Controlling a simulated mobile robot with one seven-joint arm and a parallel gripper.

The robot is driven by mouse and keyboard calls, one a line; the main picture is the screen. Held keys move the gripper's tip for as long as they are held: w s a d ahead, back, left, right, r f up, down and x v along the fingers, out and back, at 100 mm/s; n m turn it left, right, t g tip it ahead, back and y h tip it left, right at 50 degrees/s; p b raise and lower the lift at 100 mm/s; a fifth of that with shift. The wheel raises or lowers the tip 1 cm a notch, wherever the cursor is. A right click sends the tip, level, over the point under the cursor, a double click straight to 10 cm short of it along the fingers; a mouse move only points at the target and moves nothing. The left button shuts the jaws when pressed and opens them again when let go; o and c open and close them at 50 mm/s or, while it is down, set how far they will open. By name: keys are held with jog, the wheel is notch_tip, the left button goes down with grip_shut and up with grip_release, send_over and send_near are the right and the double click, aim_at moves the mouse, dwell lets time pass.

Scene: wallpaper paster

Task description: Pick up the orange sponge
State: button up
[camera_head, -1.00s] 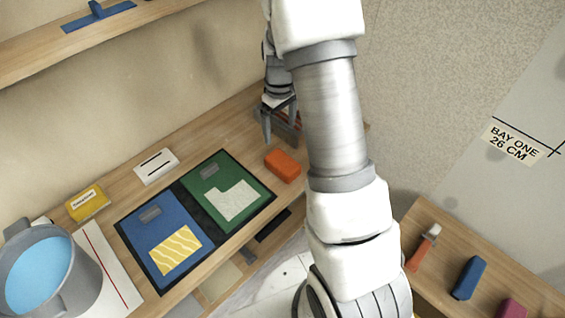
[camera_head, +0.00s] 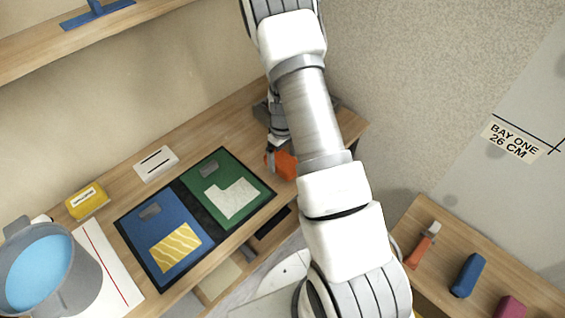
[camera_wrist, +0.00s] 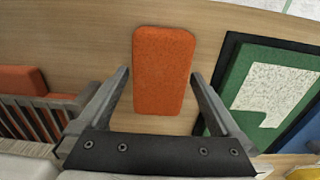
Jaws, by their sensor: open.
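The orange sponge (camera_wrist: 162,72) lies flat on the wooden table in the wrist view. It is a rounded orange block, and its near end reaches in between the two fingers of my gripper (camera_wrist: 160,82). The fingers are open, one on each side, with a visible gap between each and the sponge. In the head view the sponge (camera_head: 283,164) is partly hidden by my arm. My gripper (camera_head: 269,160) shows there only in part, at the sponge's left side.
A green and blue panel board (camera_head: 184,207) lies left of the sponge. A slatted rack (camera_wrist: 37,118) with an orange piece stands on the sponge's other side. A grey bucket (camera_head: 62,290), a yellow block (camera_head: 87,202) and a white card (camera_head: 156,163) are farther left.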

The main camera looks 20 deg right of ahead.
aim_at(282, 158)
jog(key=shift+f, duration=0.5)
jog(key=c, duration=1.2)
jog(key=shift+o, duration=0.2)
jog(key=shift+r, duration=0.2)
notch_tip(282, 158, up, 4)
jog(key=shift+w, duration=0.1)
jog(key=s+d+r, duration=0.6)
jog(key=s+d, duration=0.2)
jog(key=shift+s+r+b, duration=0.25)
jog(key=shift+r+b, duration=0.1)
jog(key=shift+b, duration=0.05)
jog(key=shift+d, duration=0.1)
